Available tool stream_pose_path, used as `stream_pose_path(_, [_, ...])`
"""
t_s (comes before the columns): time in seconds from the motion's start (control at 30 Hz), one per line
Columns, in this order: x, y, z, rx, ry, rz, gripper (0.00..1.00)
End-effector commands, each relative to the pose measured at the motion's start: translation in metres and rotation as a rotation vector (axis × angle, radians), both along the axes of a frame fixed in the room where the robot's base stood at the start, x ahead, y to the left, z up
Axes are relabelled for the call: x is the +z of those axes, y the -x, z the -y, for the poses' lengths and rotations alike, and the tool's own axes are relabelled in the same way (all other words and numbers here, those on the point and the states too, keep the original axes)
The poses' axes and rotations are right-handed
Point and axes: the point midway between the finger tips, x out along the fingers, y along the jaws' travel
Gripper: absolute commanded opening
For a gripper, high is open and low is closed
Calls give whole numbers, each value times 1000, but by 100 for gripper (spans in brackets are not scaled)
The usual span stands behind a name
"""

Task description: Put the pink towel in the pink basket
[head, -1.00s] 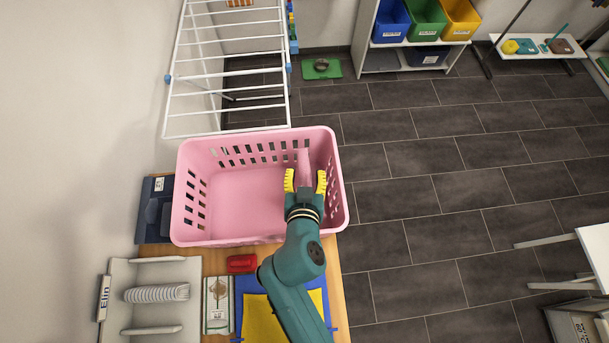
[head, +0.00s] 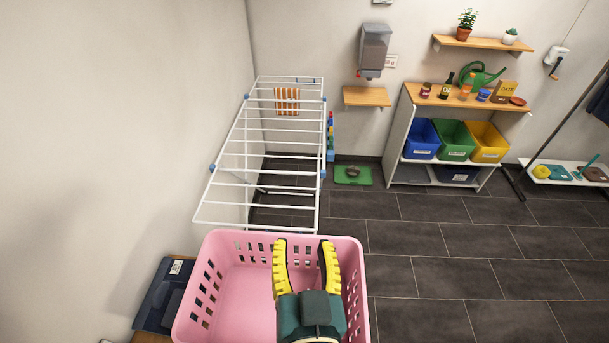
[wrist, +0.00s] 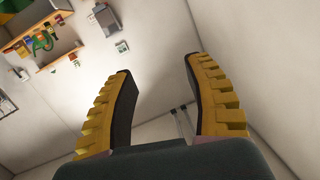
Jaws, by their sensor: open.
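The pink basket (head: 355,258) stands at the bottom of the head view, its holed walls and part of its inside showing. My gripper (head: 304,245) is over the basket's right half, its yellow fingers apart and pointing up the picture. In the wrist view my gripper (wrist: 158,65) is open with nothing between the fingers, facing the walls and shelves. I cannot make out the pink towel apart from the pink basket; part of the basket's inside is hidden behind my gripper.
A white drying rack (head: 255,225) stands just beyond the basket, with an orange striped cloth (head: 287,100) on it. A shelf with coloured bins (head: 455,140) stands at the back. The floor at right is clear.

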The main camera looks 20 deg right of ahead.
Motion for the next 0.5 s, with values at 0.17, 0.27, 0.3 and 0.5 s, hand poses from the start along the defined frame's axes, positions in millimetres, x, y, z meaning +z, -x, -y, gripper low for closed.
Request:
stream_pose_path(0.17, [143,3,-1,112,137,339,52])
stream_pose_path(0.27, [184,13,-3,139,204,444,52])
stream_pose_path(0.3, [192,16,-4,145,221,465,52])
stream_pose_path(0.5, [199,18,-5,151,236,484,52])
